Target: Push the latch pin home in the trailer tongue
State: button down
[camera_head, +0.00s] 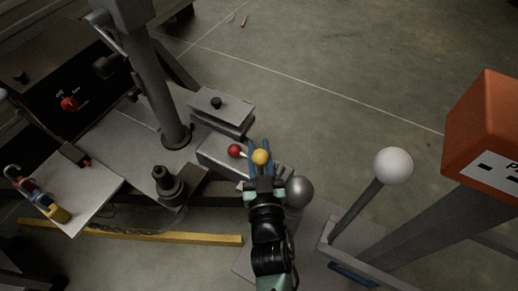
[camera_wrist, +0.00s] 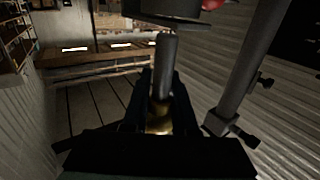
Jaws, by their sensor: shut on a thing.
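My gripper (camera_head: 260,147) is over the grey trailer tongue (camera_head: 214,153), near its coupler end. Its blue fingers are shut on the latch pin, whose yellow knob (camera_head: 261,157) shows between them. In the wrist view the pin is a grey metal shaft (camera_wrist: 166,65) with a brass part (camera_wrist: 158,120) between the dark fingers. The shaft points away from my gripper. A red ball knob (camera_head: 235,150) stands on the tongue just left of the fingers. The hole for the pin is hidden, and I cannot tell how deep the pin sits.
A silver ball (camera_head: 299,191) is close to the right of my gripper. A white ball-topped lever (camera_head: 393,166) and an orange box (camera_head: 486,130) stand further right. A grey upright post (camera_head: 158,85) rises at the left. Open concrete floor (camera_head: 330,60) lies behind.

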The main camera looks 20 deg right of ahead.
jog(key=shift+f, duration=0.15)
dwell(0.5)
jog(key=shift+f+b, duration=0.35)
jog(key=shift+b, duration=0.1)
jog(key=shift+f, duration=0.2)
jog(key=shift+f+b, duration=0.1)
jog(key=shift+b, duration=0.2)
